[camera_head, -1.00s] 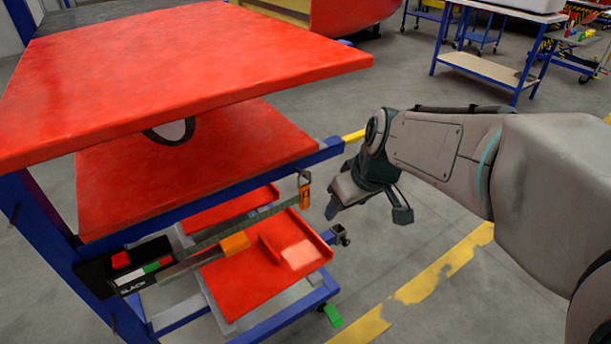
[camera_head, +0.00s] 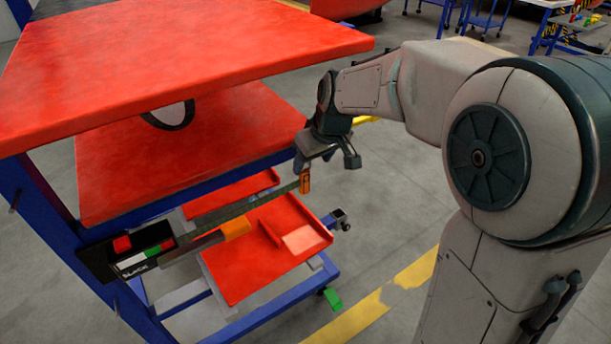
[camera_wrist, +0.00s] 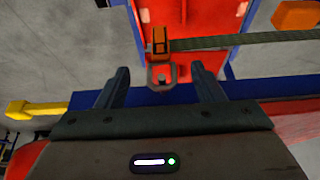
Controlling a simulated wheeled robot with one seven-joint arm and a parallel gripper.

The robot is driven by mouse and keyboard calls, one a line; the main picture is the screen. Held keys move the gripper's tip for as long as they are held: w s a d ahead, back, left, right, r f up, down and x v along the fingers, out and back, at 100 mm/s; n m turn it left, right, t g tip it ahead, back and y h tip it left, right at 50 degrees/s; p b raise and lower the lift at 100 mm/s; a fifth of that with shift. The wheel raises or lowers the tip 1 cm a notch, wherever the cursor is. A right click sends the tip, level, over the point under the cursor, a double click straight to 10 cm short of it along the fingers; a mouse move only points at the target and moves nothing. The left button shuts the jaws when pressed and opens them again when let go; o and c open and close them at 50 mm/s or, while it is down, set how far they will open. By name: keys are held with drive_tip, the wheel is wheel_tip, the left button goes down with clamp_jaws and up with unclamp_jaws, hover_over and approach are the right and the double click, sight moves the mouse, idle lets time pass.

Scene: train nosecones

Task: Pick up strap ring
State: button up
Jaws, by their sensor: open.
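The strap ring (camera_wrist: 161,75) is a small grey metal ring at the end of an orange end piece (camera_wrist: 159,42) on a dark green strap (camera_wrist: 225,42). In the head view the orange end piece (camera_head: 305,181) is at the strap's right end, beside the cart's front rail; the ring above it is small there. My gripper (camera_wrist: 158,80) is open, with one finger on each side of the ring in the wrist picture. Nothing is held. In the head view my gripper (camera_head: 328,160) is just above and right of the end piece. The exact depth gap is unclear.
Red shelves (camera_head: 200,70) on a blue frame (camera_head: 30,210) stand left of my arm. An orange block (camera_head: 236,229) sits along the strap. Open floor lies to the right.

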sight(306, 171)
drive_tip(key=x, duration=0.5)
drive_tip(key=shift+w+a, duration=0.35)
drive_tip(key=shift+w, duration=0.15)
drive_tip(key=c, duration=1.1)
